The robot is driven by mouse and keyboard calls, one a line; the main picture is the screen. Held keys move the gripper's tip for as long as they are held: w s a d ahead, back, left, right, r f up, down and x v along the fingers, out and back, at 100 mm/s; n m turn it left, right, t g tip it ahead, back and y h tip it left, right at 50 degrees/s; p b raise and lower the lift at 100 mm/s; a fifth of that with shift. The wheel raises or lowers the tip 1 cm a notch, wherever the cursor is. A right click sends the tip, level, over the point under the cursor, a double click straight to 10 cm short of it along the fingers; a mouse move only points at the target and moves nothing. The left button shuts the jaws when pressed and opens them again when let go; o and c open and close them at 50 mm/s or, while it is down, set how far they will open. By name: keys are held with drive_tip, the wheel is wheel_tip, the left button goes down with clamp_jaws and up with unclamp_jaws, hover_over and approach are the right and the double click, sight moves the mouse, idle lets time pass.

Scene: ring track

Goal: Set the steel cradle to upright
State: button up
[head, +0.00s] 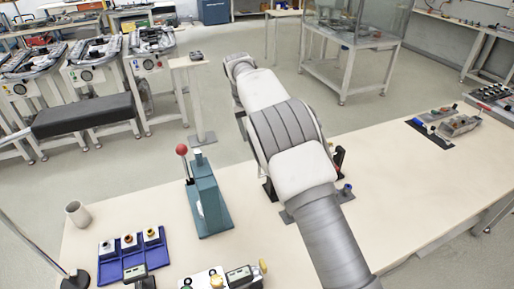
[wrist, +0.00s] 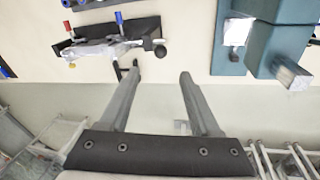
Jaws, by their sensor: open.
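In the wrist view a pale steel cradle (wrist: 95,50) lies across a dark base (wrist: 140,30) at the upper left, with red and blue ends on small posts and a dark round knob (wrist: 160,50) at its right. It looks tipped rather than upright, though its exact angle is hard to tell. My gripper (wrist: 154,76) is open and empty, its fingers pointing toward the table edge just below the cradle. A small black hooked part (wrist: 124,67) shows by the left fingertip. In the head view my arm hides most of this fixture; a blue knob (head: 347,187) shows beside it.
A teal press (head: 207,198) with a red ball handle stands left of my arm; it is also at the upper right in the wrist view (wrist: 275,45). A blue tray (head: 130,262) and a cup (head: 77,213) stand further left. The table right of my arm is largely clear.

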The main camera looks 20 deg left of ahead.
drive_tip(key=shift+v, duration=2.35)
